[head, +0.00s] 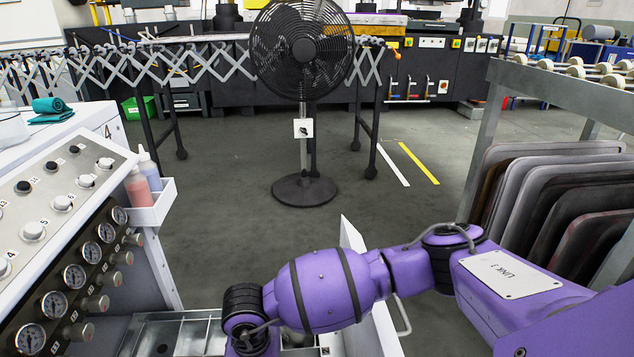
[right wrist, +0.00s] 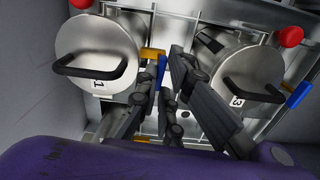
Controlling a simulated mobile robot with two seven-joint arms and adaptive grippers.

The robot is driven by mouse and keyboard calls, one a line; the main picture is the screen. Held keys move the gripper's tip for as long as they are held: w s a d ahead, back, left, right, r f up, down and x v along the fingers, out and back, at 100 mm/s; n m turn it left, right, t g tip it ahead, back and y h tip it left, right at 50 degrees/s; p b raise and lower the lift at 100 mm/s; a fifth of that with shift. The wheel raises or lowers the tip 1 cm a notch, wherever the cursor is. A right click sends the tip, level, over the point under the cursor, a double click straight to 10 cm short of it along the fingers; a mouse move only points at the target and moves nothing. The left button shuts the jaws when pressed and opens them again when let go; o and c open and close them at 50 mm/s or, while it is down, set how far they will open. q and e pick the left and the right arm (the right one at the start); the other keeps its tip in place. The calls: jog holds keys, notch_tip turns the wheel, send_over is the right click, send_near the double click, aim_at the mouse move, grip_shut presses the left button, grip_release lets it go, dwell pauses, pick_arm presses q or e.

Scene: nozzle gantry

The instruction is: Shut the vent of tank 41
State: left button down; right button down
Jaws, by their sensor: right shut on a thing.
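In the right wrist view a round metal tank lid (right wrist: 95,50) with a black handle (right wrist: 100,70) and a label that seems to read 1 is at the left. A second lid (right wrist: 245,75), labelled 3, is at the right. Between them is a blue lever (right wrist: 162,72) beside an orange fitting (right wrist: 152,53). My right gripper (right wrist: 166,85) has its dark fingers around the blue lever and is shut on it. The fingers partly hide the lever. A similar blue lever (right wrist: 298,95) sits right of lid 3. The left gripper is out of view.
Red knobs (right wrist: 290,36) stand near the lids. In the head view my right arm reaches down into an open metal-lined bay (head: 180,335) with a white side panel (head: 385,325). A gauge panel (head: 75,255) stands left, dark trays (head: 560,200) right, and a fan (head: 303,60) behind.

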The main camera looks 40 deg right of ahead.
jog(key=shift+n, duration=0.4)
jog(key=c, duration=1.9)
grip_release()
jog(key=shift+w, duration=0.1)
jog(key=shift+r, duration=0.1)
notch_tip(320, 180, up, 12)
